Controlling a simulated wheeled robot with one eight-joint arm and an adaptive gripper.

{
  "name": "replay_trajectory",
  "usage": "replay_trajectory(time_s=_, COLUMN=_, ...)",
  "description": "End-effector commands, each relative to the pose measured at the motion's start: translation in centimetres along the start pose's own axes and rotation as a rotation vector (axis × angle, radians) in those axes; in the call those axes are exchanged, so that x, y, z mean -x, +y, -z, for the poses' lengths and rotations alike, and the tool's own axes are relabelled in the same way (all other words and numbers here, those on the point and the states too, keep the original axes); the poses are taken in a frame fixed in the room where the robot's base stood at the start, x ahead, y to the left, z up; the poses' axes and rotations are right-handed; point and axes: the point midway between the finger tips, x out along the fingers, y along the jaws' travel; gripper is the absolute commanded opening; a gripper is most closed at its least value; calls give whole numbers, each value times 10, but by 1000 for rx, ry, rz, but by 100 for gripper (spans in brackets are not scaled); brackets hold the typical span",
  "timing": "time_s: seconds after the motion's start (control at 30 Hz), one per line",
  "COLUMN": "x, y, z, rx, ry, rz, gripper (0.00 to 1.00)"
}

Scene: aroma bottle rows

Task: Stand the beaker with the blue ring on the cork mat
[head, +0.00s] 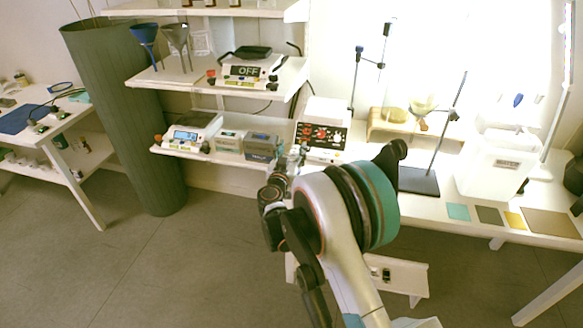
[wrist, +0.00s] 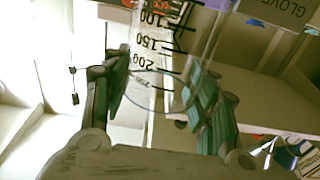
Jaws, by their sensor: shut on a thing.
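My gripper (wrist: 157,88) is shut on a clear graduated beaker (wrist: 152,50) in the wrist view. Its black scale marks read upside down there, and its upper part runs out of the picture. A blue patch shows near the top edge, but I cannot tell whether it is a ring on this beaker. In the head view my gripper (head: 287,162) is small, in front of the lower shelf, and the beaker is hard to make out. A brown mat (head: 552,223), which looks like the cork one, lies bare at the right end of the bench.
Teal (head: 458,212), dark (head: 489,215) and yellow (head: 515,220) mats lie left of the brown one. A white waste bin (head: 490,168) stands behind them. A stand with a dark base (head: 417,180) is to the left. Shelves with instruments (head: 190,134) are near my gripper.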

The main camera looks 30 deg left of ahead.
Motion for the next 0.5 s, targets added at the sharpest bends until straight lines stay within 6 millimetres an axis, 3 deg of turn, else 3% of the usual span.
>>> replay_trajectory(time_s=0.23, x=0, y=0, z=-17, rx=0, ry=0, rz=0, gripper=12)
replay_trajectory(time_s=0.5, x=0, y=0, z=-51, rx=0, ry=0, rz=0, gripper=12)
